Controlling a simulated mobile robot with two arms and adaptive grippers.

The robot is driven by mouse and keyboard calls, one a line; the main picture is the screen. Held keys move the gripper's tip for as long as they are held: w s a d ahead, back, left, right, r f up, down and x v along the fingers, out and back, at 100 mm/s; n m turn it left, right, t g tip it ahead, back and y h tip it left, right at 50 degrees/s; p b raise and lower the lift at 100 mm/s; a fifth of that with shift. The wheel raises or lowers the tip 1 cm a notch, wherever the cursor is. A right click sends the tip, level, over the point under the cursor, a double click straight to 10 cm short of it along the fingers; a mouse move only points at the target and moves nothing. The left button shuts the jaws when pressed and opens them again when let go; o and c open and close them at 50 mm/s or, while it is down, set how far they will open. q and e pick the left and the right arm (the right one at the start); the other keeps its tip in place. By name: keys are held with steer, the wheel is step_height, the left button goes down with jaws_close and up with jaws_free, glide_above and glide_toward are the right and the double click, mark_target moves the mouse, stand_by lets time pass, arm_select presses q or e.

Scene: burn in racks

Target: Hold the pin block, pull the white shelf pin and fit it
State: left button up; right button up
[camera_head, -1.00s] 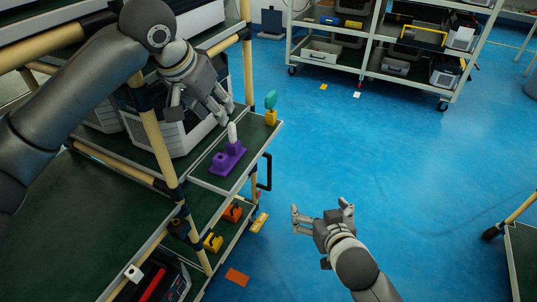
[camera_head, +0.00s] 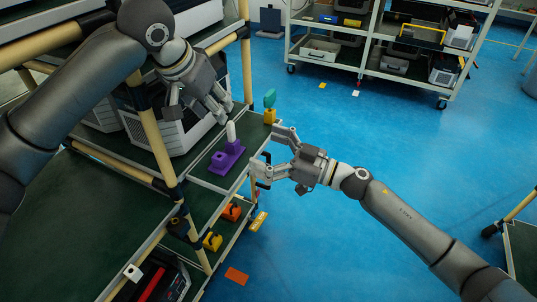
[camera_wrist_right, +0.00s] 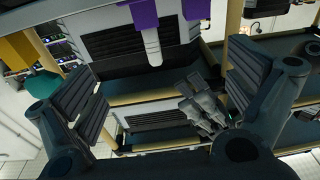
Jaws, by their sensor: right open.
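The purple pin block (camera_head: 226,160) stands on the green upper shelf near its right edge. The white shelf pin (camera_head: 231,132) stands upright from its taller part. In the right wrist view the purple block (camera_wrist_right: 143,14) hangs at the top with the pale pin (camera_wrist_right: 152,45) below it. My left gripper (camera_head: 222,114) is just behind and above the pin, with no clear contact; its finger gap is unclear. My right gripper (camera_head: 266,148) is open and empty, to the right of the block, fingers toward it. The wrist view shows its spread fingers (camera_wrist_right: 165,90).
A yellow block with a teal piece (camera_head: 270,103) stands at the shelf's far corner. Orange (camera_head: 231,211) and yellow (camera_head: 213,241) blocks sit on the lower shelf. A grey crate stands behind the left gripper. A wheeled rack (camera_head: 375,60) is at the back; the blue floor between is open.

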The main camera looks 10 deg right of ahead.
mark_target(226, 150)
steer(key=w+a+g, duration=0.1)
steer(key=a, duration=0.2)
steer(key=w+a+f+n+g, duration=0.1)
steer(key=a, duration=0.2)
steer(key=w+a+f+g, duration=0.1)
steer(key=a, duration=0.2)
steer(key=shift+w, duration=0.4)
steer(key=c, duration=1)
stand_by(0.5)
